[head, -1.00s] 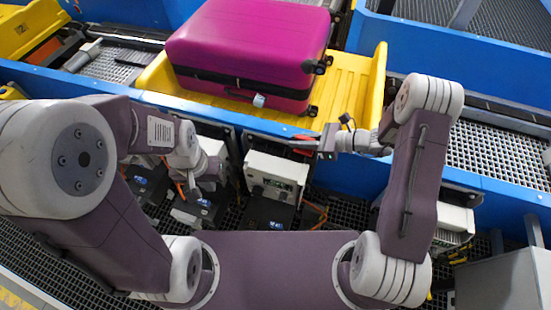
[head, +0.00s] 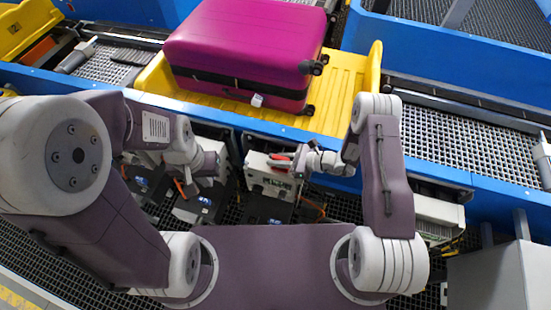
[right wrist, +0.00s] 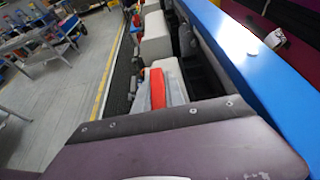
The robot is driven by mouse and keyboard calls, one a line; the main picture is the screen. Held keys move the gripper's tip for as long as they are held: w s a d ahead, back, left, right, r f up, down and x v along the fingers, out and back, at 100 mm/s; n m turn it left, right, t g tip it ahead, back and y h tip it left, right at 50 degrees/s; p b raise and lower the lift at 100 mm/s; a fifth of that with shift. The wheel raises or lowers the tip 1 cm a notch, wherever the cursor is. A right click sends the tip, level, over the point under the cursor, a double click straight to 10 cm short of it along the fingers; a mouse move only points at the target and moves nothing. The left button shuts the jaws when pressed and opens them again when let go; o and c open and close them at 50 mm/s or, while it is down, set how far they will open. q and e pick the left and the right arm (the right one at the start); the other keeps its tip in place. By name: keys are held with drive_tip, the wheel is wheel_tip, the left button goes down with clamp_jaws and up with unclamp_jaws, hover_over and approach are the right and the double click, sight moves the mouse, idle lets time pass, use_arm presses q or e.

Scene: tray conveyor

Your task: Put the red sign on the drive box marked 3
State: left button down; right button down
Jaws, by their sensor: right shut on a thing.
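The red sign (head: 279,161) is held by my right gripper (head: 290,161) in the head view. It shows above or in front of the upper part of a pale drive box (head: 268,179) under the blue rail; I cannot tell if they touch. The number on this box is not readable. In the right wrist view the red sign (right wrist: 157,88) appears edge-on beyond the dark edge of my arm. My left gripper (head: 188,187) hangs low at the left, by other units under the rail; its jaws are too unclear to judge.
A yellow tray (head: 345,85) carries a magenta suitcase (head: 245,45) on the conveyor. The blue rail (head: 230,118) runs above the drive boxes. Another pale box (head: 438,215) sits behind my right arm. A grey cabinet (head: 495,285) stands at the lower right.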

drive_tip(key=shift+f, duration=0.15)
drive_tip(key=c, duration=1.4)
unclamp_jaws()
drive_tip(key=shift+d, duration=0.1)
